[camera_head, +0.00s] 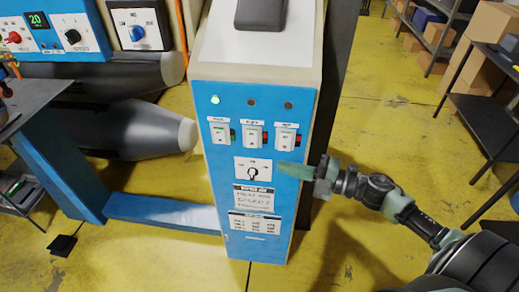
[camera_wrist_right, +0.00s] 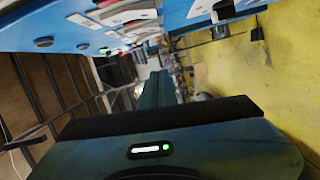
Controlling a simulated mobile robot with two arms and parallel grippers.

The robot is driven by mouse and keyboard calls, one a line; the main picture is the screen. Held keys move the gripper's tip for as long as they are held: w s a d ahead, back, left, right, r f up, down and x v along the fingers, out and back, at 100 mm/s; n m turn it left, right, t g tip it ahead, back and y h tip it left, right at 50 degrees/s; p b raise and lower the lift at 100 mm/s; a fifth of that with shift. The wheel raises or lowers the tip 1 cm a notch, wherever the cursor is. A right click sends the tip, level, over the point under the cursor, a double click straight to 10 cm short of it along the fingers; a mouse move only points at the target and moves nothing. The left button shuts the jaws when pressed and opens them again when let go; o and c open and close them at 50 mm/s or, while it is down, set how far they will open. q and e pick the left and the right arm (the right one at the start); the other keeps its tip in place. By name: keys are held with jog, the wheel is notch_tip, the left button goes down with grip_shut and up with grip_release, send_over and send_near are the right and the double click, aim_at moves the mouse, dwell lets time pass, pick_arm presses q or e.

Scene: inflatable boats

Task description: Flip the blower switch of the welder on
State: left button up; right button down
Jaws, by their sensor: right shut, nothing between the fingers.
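The blue-fronted cabinet (camera_head: 226,185) stands upright in the middle of the head view. It has three white rocker switches in a row: left (camera_head: 220,133), middle (camera_head: 252,135) and right (camera_head: 286,137). Their small labels are too blurred to read, so I cannot tell which is the blower switch. The lamp above the left switch is lit green; the other two lamps are dark. A rotary knob (camera_head: 252,173) sits below. My right gripper (camera_head: 282,167) is shut and empty, in front of the panel, below the right switch and right of the knob. My left gripper is not seen.
A dark table (camera_head: 30,100) with a blue leg stands at left. Grey inflatable tubes (camera_head: 140,130) lie behind it. Another blue panel with knobs (camera_head: 75,35) is at the top left. Shelves with boxes (camera_head: 480,75) stand at right. Yellow floor is clear between.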

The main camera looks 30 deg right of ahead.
aim_at(259, 150)
jog(key=shift+w+a+f+p, duration=0.15)
jog(key=shift+w+a+p, duration=0.4)
jog(key=shift+w, duration=1.1)
jog(key=shift+w+a+f+p, duration=0.1)
jog(key=shift+w+a+p, duration=0.5)
jog(key=shift+w, duration=1.05)
jog(key=shift+w+a+f+p, duration=0.15)
jog(key=shift+w+a+p, duration=0.4)
jog(key=shift+w, duration=1.1)
jog(key=shift+a, duration=0.1)
jog(key=b, duration=0.2)
jog(key=shift+w+d+f+n+b, duration=0.2)
jog(key=shift+f+n+b, duration=0.1)
jog(key=shift+f, duration=0.1)
jog(key=shift+r+p, duration=0.35)
jog(key=shift+r, duration=0.05)
jog(key=shift+f, duration=0.1)
